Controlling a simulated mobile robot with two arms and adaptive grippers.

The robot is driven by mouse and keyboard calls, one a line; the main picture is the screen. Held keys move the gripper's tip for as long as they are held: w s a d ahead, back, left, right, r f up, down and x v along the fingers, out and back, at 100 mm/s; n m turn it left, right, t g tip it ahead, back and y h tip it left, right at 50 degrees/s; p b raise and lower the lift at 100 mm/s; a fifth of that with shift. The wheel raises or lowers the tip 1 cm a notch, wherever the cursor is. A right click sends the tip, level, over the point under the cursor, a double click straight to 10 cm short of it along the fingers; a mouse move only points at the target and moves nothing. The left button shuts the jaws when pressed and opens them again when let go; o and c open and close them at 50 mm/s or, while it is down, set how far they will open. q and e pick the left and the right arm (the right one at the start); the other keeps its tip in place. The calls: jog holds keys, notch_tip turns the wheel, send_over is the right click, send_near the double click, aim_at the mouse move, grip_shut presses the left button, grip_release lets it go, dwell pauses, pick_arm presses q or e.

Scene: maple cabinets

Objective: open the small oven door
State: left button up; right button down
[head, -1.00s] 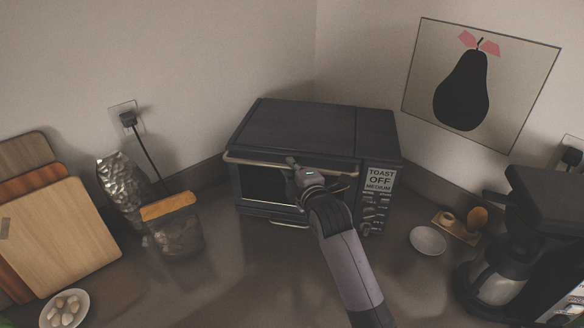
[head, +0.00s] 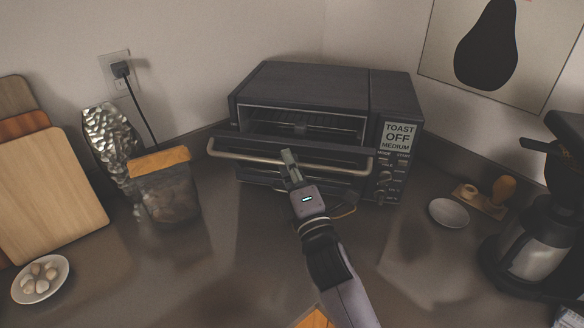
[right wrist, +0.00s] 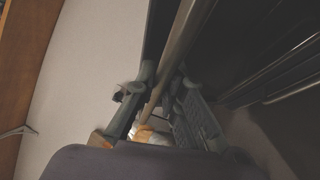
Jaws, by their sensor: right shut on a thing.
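The small black toaster oven (head: 320,85) stands on the counter against the corner. Its door (head: 240,145) is partly open, tilted outward at the top, and the dark inside with a rack (head: 300,128) shows above it. My right gripper (head: 290,160) is at the middle of the door's metal handle bar (head: 235,157). In the right wrist view the handle bar (right wrist: 181,45) runs between the fingers of the right gripper (right wrist: 160,85), which are shut on it. My left gripper is not in view.
A small bowl (head: 449,213) and a coffee maker (head: 530,240) are at the right. The counter in front is mostly clear.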

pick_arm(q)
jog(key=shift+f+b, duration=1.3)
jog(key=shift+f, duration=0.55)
pick_arm(e)
jog(key=shift+s+a+f+n+t+y, duration=0.2)
jog(key=shift+s+f+n+t+y, duration=0.15)
jog(key=shift+s+f, duration=0.4)
jog(key=c, duration=1.7)
grip_release()
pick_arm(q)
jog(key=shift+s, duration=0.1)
pick_arm(e)
jog(key=shift+o, duration=0.2)
jog(key=v, duration=1.2)
jog(key=shift+c, duration=0.3)
